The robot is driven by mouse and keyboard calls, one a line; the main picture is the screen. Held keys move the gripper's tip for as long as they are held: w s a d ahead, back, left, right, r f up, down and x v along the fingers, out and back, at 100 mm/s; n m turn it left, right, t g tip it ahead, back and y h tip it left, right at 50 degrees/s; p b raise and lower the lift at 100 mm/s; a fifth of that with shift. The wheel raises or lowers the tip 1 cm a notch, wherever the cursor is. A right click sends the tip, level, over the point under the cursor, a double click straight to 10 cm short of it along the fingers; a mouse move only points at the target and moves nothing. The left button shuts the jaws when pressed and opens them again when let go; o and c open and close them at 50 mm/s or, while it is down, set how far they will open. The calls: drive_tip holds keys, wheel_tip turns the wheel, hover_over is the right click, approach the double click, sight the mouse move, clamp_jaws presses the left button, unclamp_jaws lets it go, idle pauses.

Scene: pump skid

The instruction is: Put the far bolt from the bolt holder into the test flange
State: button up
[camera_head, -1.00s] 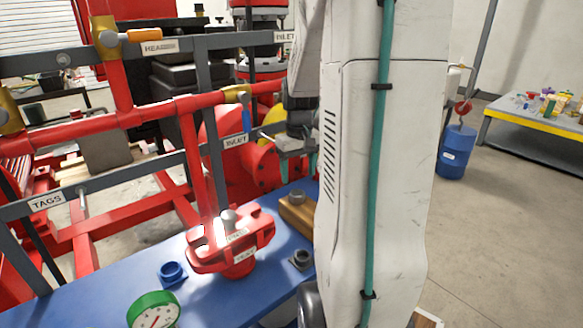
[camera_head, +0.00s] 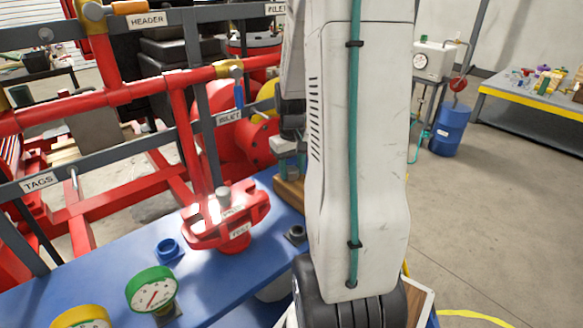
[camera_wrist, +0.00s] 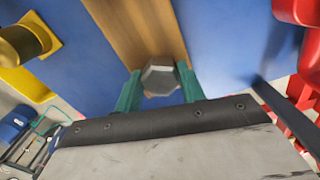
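The wooden bolt holder (camera_head: 290,192) lies on the blue bench, partly hidden by my arm; it also shows in the wrist view (camera_wrist: 135,28). A grey hex-headed bolt (camera_wrist: 160,74) stands at the holder, between the teal fingers of my gripper (camera_wrist: 159,84). The fingers are very close to both sides of its head; whether they press on it I cannot tell. In the head view my gripper (camera_head: 290,166) is low over the holder. The red test flange (camera_head: 232,215) stands to its left, with a grey bolt head (camera_head: 222,193) on top.
The blue bench (camera_head: 105,270) also carries a blue ring fitting (camera_head: 168,248), a green-rimmed gauge (camera_head: 151,290), a yellow gauge (camera_head: 82,318) and a dark nut-like fitting (camera_head: 295,234). Red pipework and grey rails stand behind. The floor at right is open.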

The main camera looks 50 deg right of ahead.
drive_tip(key=shift+c, duration=1)
drive_tip(key=shift+o, duration=0.6)
drive_tip(key=shift+c, duration=0.4)
drive_tip(key=shift+r, duration=3.55)
